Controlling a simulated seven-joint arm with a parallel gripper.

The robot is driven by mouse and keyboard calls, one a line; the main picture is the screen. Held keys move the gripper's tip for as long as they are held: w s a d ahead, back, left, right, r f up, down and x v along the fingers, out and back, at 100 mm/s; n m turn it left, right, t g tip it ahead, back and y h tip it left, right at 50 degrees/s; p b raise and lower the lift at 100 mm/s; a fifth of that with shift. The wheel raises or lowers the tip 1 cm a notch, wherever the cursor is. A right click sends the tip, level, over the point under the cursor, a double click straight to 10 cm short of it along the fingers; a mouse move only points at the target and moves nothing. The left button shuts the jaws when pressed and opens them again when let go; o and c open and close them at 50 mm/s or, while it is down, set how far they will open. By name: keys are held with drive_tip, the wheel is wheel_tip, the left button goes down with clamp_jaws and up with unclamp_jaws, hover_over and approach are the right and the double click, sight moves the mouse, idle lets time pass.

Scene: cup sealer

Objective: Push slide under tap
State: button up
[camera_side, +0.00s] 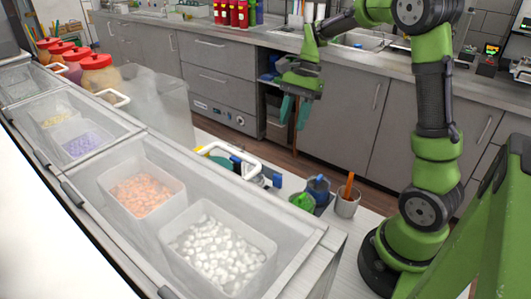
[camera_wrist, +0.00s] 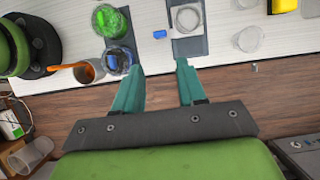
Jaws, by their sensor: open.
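My gripper (camera_side: 294,112) hangs above the floor gap between the two counters in the side view, with nothing between its fingers. In the wrist view my gripper (camera_wrist: 160,80) shows two teal fingers well apart, pointing at the edge of the white worktop. A dark grey plate with a pale ring-shaped holder (camera_wrist: 186,20), perhaps the slide, lies on the worktop ahead of the right finger, apart from it. A small blue part (camera_wrist: 160,34) sits at its left. In the side view the slide is mostly hidden behind the clear bins. I cannot pick out the tap for certain.
A green container (camera_wrist: 110,22), a blue container (camera_wrist: 118,62) and a cup with an orange handle (camera_wrist: 88,72) stand left of the plate. A clear round cup (camera_wrist: 250,38) stands to its right. Bins of toppings (camera_side: 145,195) fill the near side in the side view.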

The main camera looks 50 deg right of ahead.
sight(277, 176)
drive_tip(key=x, duration=1.7)
clamp_jaws()
